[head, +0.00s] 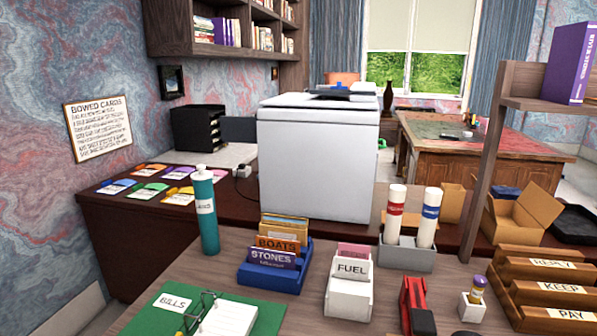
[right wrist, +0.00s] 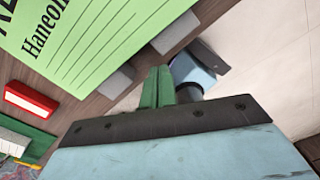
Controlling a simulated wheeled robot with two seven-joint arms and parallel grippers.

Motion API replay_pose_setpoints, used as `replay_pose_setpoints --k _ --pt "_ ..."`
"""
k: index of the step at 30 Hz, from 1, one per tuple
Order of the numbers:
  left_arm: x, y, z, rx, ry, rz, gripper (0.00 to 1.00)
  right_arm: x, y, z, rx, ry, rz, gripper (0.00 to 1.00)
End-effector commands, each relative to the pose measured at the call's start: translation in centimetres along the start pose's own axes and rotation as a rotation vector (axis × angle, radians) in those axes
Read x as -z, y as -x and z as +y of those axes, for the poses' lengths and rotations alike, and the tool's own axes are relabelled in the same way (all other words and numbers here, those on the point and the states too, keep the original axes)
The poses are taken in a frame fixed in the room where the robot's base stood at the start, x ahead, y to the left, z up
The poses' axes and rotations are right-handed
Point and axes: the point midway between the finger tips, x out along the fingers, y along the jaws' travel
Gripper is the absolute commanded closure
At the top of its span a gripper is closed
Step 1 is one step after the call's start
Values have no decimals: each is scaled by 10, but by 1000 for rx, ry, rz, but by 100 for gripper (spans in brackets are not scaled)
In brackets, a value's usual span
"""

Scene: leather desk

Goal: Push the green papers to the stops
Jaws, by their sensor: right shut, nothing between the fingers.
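In the right wrist view a large green paper (right wrist: 100,40) with black print and ruled lines lies on the wooden desk at the upper left. Two grey blocks, likely the stops (right wrist: 115,81) (right wrist: 174,33), sit along its lower right edge. The paper's edge runs right up to them; I cannot tell whether it touches both. My right gripper (right wrist: 158,88) has its green fingers shut and empty, just off the paper's edge, near the gap between the blocks. The head view shows neither gripper, and I cannot make out this paper there.
In the head view a green mat (head: 272,318) with a BILLS card lies at the front left. A teal bottle (head: 205,215), blue card box (head: 275,276), white FUEL box (head: 350,298) and wooden sorter (head: 520,265) crowd the desk. A red-framed item (right wrist: 30,100) lies beside the paper.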

Motion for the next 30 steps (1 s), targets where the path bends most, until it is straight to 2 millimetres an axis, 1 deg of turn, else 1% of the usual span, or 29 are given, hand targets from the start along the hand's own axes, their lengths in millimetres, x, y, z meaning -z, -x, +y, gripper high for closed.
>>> replay_pose_setpoints --k 11,30 --pt "0 -1 0 0 0 0 64 -1 0 1 0 0 0 100" --pt "0 -6 0 0 0 0 64 -15 0 9 0 -1 -1 100"
